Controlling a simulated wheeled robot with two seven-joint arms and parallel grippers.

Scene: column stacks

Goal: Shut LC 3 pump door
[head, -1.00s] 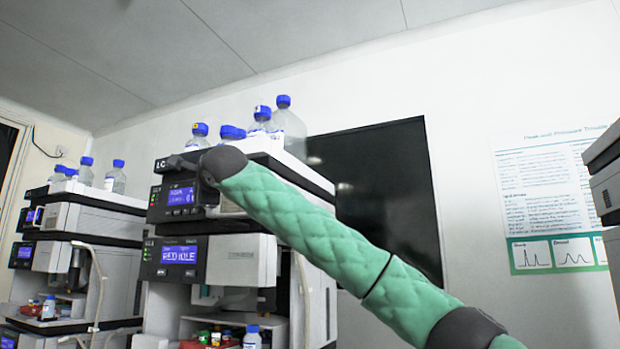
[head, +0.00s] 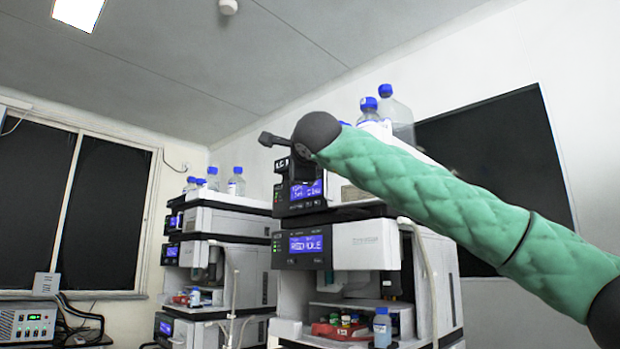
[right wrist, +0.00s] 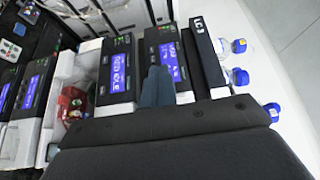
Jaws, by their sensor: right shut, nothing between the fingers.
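The LC 3 stack stands at the centre right of the head view. Its top label (head: 281,166) is partly covered there, but "LC 3" reads in the right wrist view (right wrist: 197,23). Below it is the upper module with a lit blue screen (head: 305,190); it also shows in the right wrist view (right wrist: 170,62). My arm covers much of its right side, so I cannot tell the pump door's position. My right gripper (head: 268,138) is shut and empty, pointing left near the stack's top corner. Its closed fingers (right wrist: 157,78) overlap the modules in the wrist view. My left gripper is out of view.
A lower module (head: 308,245) has a lit screen, with an open bay of vials and a blue-capped bottle (head: 382,328) beneath. Blue-capped bottles (head: 396,115) stand on top of the stack. Another stack (head: 218,240) stands to the left. A dark panel (head: 500,165) hangs on the wall.

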